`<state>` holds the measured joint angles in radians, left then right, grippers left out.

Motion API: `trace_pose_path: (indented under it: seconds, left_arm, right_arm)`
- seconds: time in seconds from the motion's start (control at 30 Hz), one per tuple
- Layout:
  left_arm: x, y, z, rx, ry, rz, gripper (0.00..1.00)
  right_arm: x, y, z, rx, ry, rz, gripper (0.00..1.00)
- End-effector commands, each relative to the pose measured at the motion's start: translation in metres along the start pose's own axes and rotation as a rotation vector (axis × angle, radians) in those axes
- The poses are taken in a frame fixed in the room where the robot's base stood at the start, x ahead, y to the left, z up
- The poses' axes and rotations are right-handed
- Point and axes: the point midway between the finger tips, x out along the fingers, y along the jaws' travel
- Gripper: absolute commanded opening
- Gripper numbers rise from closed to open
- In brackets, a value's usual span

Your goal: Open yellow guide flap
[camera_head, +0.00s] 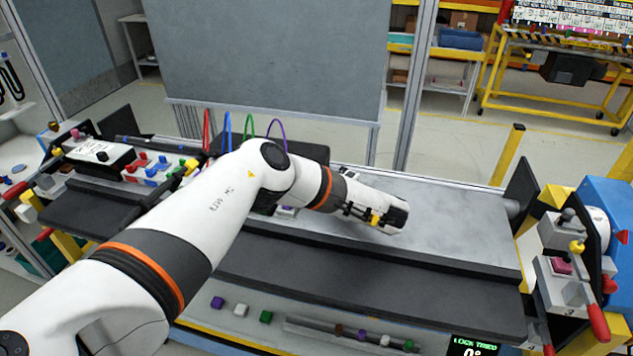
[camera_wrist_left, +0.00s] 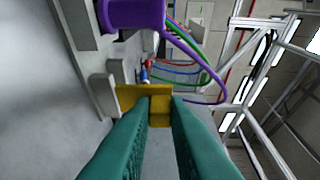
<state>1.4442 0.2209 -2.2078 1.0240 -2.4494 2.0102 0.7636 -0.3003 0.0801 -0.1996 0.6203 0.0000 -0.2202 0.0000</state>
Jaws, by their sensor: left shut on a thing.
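The yellow guide flap (camera_wrist_left: 130,95) is a small flat yellow plate in the middle of the left wrist view, beside a grey bracket (camera_wrist_left: 104,93). My left gripper (camera_wrist_left: 161,100) has teal fingers, with the flap's yellow edge between their tips; it is shut on the flap. In the head view my left arm reaches across the dashboard bench, and its wrist hides the fingers. I cannot make out the flap clearly there. My right gripper is in neither view.
A purple plug (camera_wrist_left: 132,12) with its cable is close beyond the flap. Red, blue, green and purple (camera_head: 272,130) cable loops stand behind my arm. A red-handled lever unit (camera_head: 567,275) stands at the right end. The grey bench top (camera_head: 455,225) right of my wrist is clear.

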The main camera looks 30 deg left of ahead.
Motion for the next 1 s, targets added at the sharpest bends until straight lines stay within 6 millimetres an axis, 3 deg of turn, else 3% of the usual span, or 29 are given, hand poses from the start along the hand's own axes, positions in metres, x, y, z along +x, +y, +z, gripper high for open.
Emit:
trace_pose_path:
  seconds: [0.03,0.17,0.53,0.67,1.0]
  left_arm:
    - [0.0,0.0,0.0,-0.001,0.0,0.0,0.18]
    - [0.0,0.0,0.0,-0.001,0.0,0.001,0.36]
    - [-0.008,0.0,-0.001,0.001,0.003,0.001,0.36]
    - [-0.027,-0.002,-0.001,0.0,0.006,-0.002,0.36]
    - [-0.097,0.002,-0.001,-0.003,0.005,-0.002,0.36]
  right_arm:
    - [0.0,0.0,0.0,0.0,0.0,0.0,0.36]
    - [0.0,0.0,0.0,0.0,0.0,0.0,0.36]
    - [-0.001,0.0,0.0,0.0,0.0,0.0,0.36]
    - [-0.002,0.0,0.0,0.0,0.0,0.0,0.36]
    - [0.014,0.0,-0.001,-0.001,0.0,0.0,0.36]
